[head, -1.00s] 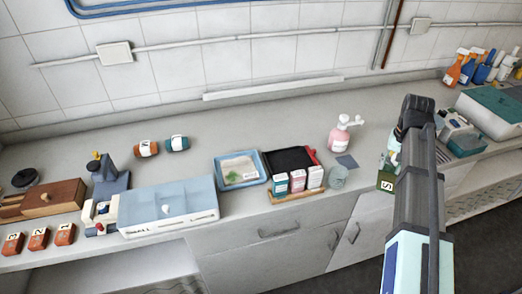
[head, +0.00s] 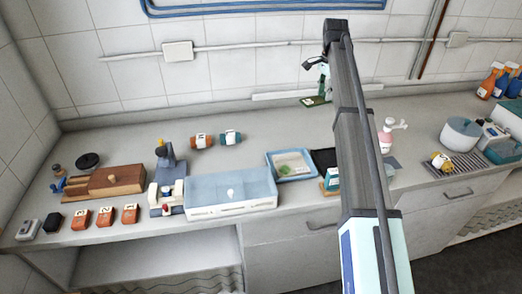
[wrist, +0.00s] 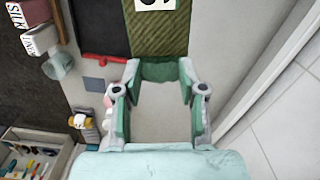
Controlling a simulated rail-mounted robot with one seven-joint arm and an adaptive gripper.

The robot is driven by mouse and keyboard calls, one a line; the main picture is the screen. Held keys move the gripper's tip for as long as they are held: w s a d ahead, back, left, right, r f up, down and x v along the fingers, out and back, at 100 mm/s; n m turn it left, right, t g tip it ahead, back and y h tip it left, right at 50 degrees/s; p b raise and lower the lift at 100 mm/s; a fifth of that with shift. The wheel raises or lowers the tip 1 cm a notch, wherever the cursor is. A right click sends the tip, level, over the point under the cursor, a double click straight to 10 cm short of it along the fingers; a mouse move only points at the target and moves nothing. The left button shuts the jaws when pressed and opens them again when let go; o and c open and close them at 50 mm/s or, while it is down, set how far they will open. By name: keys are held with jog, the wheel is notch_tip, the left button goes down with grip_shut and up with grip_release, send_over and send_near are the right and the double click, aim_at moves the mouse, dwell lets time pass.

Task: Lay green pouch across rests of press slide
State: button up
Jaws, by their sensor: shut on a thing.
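The green quilted pouch (wrist: 158,40) with a white label hangs from my gripper (wrist: 160,85) in the wrist view. The fingers are shut on its near edge. In the head view the pouch (head: 318,100) shows small and dark green below my gripper (head: 323,78), in front of the back wall. A blue-grey upright with a yellow top (head: 165,158) stands at the left of the counter, with white and red blocks (head: 166,197) before it. It appears to be the press; its rests are too small to make out. The pouch is well to its right, apart from it.
A pale blue box with a white front (head: 232,193) stands right of the press. Orange blocks (head: 105,216) and a wooden box (head: 110,182) are to its left. Orange and teal rolls (head: 203,141) lie behind. A blue tray (head: 291,165) sits mid-counter. The back strip of counter is largely clear.

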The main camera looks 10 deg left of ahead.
aim_at(316, 143)
jog(key=shift+a+m, duration=0.45)
jog(key=shift+m, duration=0.05)
jog(key=shift+s+d+m, duration=0.1)
jog(key=shift+s+m, duration=0.05)
jog(key=shift+m, duration=0.15)
jog(key=shift+d+m, duration=0.2)
jog(key=shift+m, duration=0.1)
jog(key=shift+f, duration=0.25)
notch_tip(316, 143, down, 20)
jog(key=p, duration=0.5)
jog(key=shift+r, duration=0.25)
jog(key=o, duration=1.1)
jog(key=shift+f, duration=0.15)
